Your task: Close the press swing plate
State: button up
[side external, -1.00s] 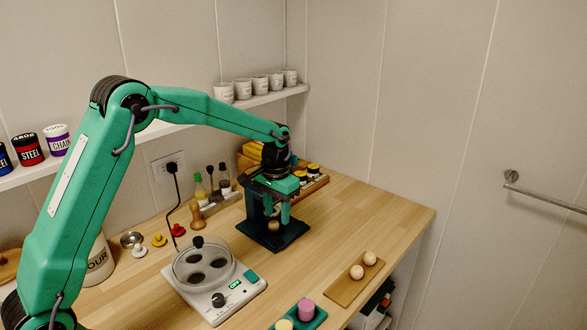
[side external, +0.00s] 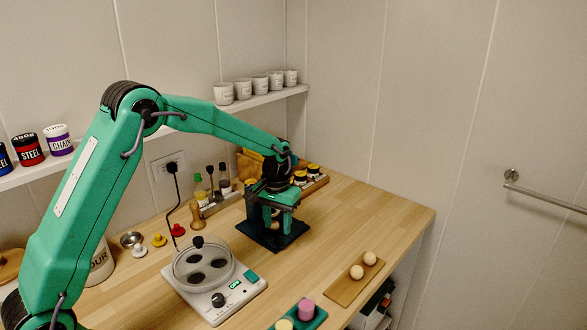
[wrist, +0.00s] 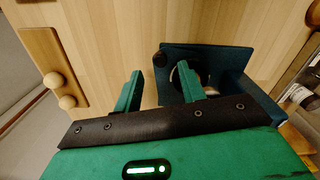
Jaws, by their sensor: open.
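The press is a dark blue stand with a flat base (side external: 288,240), on the wooden counter below and partly behind my gripper. It also shows in the wrist view (wrist: 233,62), right of centre. A dark round part with a pale patch shows on it, partly hidden by my right finger; I cannot tell which part is the swing plate or how far it is swung. My gripper (side external: 279,214) is open, with its green fingers pointing down over the press. In the wrist view my gripper (wrist: 158,88) has one finger over bare counter and the other overlapping the press; contact is unclear.
A white appliance with a glass lid (side external: 202,262) stands left of the press. A board with two pale balls (side external: 356,278) lies to the right. Bottles (side external: 200,190) and a tray of jars (side external: 312,178) stand behind. Counter between press and board is clear.

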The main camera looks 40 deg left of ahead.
aim_at(278, 239)
jog(key=shift+f, duration=2.2)
jog(key=shift+c, duration=0.2)
grip_shut()
